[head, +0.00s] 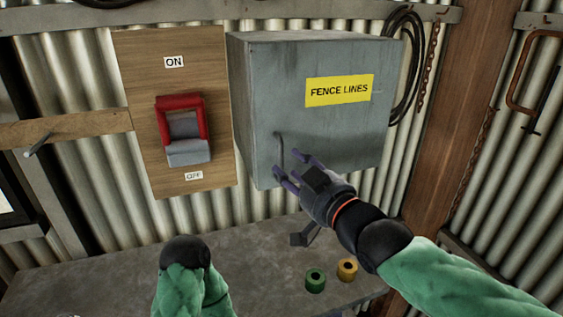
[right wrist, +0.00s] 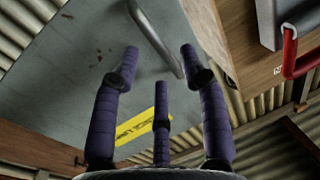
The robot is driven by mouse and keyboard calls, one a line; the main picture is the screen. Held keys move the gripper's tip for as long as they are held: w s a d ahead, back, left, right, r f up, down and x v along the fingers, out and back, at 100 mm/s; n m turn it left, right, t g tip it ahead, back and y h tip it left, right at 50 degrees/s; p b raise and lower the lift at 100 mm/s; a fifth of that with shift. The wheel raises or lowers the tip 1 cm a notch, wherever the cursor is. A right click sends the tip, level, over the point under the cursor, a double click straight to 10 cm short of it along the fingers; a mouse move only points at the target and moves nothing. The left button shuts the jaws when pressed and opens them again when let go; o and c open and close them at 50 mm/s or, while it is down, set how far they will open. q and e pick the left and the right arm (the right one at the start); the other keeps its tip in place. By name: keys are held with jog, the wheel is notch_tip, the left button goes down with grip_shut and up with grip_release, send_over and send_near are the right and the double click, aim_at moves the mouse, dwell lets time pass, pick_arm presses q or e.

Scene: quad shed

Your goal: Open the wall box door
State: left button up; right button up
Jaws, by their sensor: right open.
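The grey wall box (head: 330,130) hangs on the corrugated wall, its front door shut and marked with a yellow FENCE LINES label (head: 339,90). A thin bar handle (head: 280,150) is at the door's lower left; it also shows at the top of the right wrist view (right wrist: 155,38). My right gripper (head: 293,170) is open, its purple fingers just below and right of the handle. In the right wrist view the handle lies beyond and between the spread fingertips (right wrist: 160,70); I cannot tell whether any finger touches it. My left gripper is not visible, only its arm low in the head view.
A wooden board with a red-handled switch (head: 182,130) is left of the box. Below is a grey bench (head: 100,275) with a green roll (head: 315,281) and a yellow roll (head: 347,270). A wooden post (head: 455,110) and hanging cable (head: 405,65) are to the right.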

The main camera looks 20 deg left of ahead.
aim_at(282, 159)
jog(key=shift+x, duration=2.25)
jog(key=shift+s+d+r, duration=0.1)
grip_shut()
